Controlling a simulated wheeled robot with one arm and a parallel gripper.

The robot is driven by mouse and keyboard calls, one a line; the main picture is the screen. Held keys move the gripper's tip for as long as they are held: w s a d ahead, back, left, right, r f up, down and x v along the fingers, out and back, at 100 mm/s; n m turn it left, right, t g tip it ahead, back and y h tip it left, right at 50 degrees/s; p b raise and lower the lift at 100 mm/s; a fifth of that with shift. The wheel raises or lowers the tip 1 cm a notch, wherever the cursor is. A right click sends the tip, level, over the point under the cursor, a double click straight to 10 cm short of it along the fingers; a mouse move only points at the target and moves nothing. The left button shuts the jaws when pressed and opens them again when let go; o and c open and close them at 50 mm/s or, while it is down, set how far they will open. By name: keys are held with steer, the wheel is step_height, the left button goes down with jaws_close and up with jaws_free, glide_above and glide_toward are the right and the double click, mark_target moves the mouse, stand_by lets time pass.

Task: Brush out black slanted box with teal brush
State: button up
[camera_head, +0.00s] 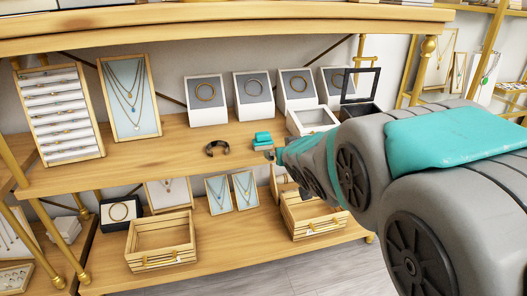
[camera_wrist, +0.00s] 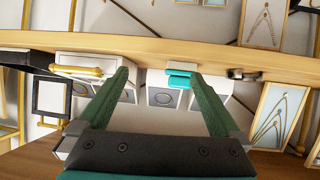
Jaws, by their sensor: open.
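The teal brush (camera_head: 263,137) lies on a pale block at the front of the upper wooden shelf. My gripper (camera_wrist: 160,74) is open and empty, with green fingers spread. In the head view my gripper (camera_head: 277,155) is at the shelf's front edge, just below and right of the brush, mostly hidden by my arm. A black box (camera_head: 361,86) with a raised framed lid stands at the back right of that shelf, its lower part hidden by my arm. The lid also shows in the wrist view (camera_wrist: 52,97).
A dark cuff (camera_head: 217,147) lies left of the brush. A white glass-topped box (camera_head: 312,119) stands to its right. Several slanted white display boxes (camera_head: 206,98) line the back. Wooden crates (camera_head: 160,240) sit on the lower shelf. Bare shelf (camera_head: 175,150) lies left of the cuff.

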mark_target(264, 141)
steer(key=shift+n+t+y, duration=0.5)
steer(key=shift+y, duration=0.3)
steer(key=a, duration=0.1)
steer(key=w+a, duration=0.1)
steer(key=a, duration=0.1)
steer(key=w+a, duration=0.1)
steer(key=shift+a+r+b, duration=0.25)
steer(key=shift+a+b, duration=0.05)
steer(key=shift+a, duration=0.1)
steer(key=shift+d+b+x, duration=0.15)
steer(key=shift+b+x, duration=0.1)
steer(key=shift+x, duration=1.6)
steer(key=shift+d+b+x, duration=0.15)
steer(key=shift+b+x, duration=0.05)
steer(key=shift+x, duration=1.6)
steer(key=shift+w+r, duration=0.1)
steer(key=shift+w, duration=0.05)
steer(key=shift+c, duration=0.4)
steer(key=c, duration=1.2)
steer(key=shift+r, duration=0.15)
steer(key=shift+c, duration=0.2)
